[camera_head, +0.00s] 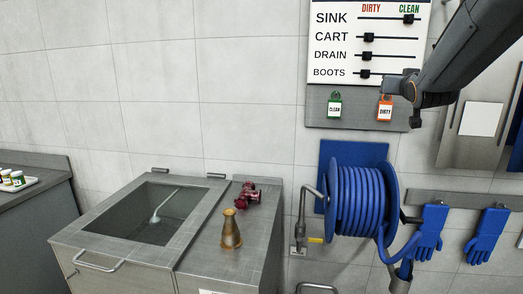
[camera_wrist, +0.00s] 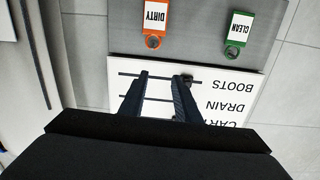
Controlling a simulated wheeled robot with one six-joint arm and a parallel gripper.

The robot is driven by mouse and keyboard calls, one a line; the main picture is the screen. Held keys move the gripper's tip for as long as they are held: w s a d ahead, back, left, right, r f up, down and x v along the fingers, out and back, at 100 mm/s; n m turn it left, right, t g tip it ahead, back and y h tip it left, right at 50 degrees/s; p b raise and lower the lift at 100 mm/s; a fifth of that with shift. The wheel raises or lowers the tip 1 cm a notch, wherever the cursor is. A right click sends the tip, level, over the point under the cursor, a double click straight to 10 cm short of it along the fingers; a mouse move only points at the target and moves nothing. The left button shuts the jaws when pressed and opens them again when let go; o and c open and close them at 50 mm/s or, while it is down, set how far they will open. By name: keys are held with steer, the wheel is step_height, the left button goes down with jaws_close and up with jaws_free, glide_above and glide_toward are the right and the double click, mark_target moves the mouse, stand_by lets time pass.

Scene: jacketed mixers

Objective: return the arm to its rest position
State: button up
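My arm reaches in from the upper right of the head view. My gripper (camera_head: 415,118) is in front of the lower right part of the status board (camera_head: 318,50). In the wrist view my gripper (camera_wrist: 159,76) shows two dark fingers spread apart, with the board visible between them and nothing held. The board appears upside down there. A dark slider knob (camera_wrist: 187,79) on the BOOTS row is close to the right fingertip; I cannot tell whether they touch. The orange DIRTY tag (camera_head: 385,109) and green CLEAN tag (camera_head: 334,107) hang below the board.
The SINK knob (camera_head: 408,19) is at the CLEAN end; the CART knob (camera_head: 369,37) is further left. A blue hose reel (camera_head: 357,200) and blue gloves (camera_head: 431,232) are on the wall below. A steel sink unit (camera_head: 210,225) carries a brass vessel (camera_head: 231,230) and red fitting (camera_head: 246,195).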

steer(key=s+a+f+g, duration=0.2)
steer(key=s+a+f, duration=0.1)
steer(key=f, duration=0.4)
steer(key=s+a+f+g+y, duration=0.1)
steer(key=s+a+f, duration=0.3)
steer(key=f, duration=0.4)
steer(key=s+a+f+n+g+y, duration=0.1)
steer(key=s+a+f+g, duration=0.2)
steer(key=f, duration=0.4)
steer(key=shift+s+a+f+g, duration=0.15)
steer(key=shift+s+a+g, duration=0.1)
steer(key=shift+a, duration=0.2)
steer(key=shift+s+a+f+g, duration=0.1)
steer(key=shift+a+g, duration=0.15)
steer(key=shift+a, duration=0.2)
steer(key=s+a+f+g, duration=0.3)
steer(key=s+f, duration=0.2)
steer(key=s, duration=0.3)
steer(key=s+a+f+n+g+y, duration=0.1)
steer(key=s+a+f+g, duration=0.2)
steer(key=s+f, duration=0.3)
steer(key=s+a+f+n+g+y, duration=0.1)
steer(key=s+a+f+g, duration=0.2)
steer(key=s, duration=0.8)
step_height(320, 180, down, 3)
steer(key=shift+s+a+r, duration=0.1)
steer(key=shift+s+a, duration=0.15)
steer(key=shift+a, duration=0.2)
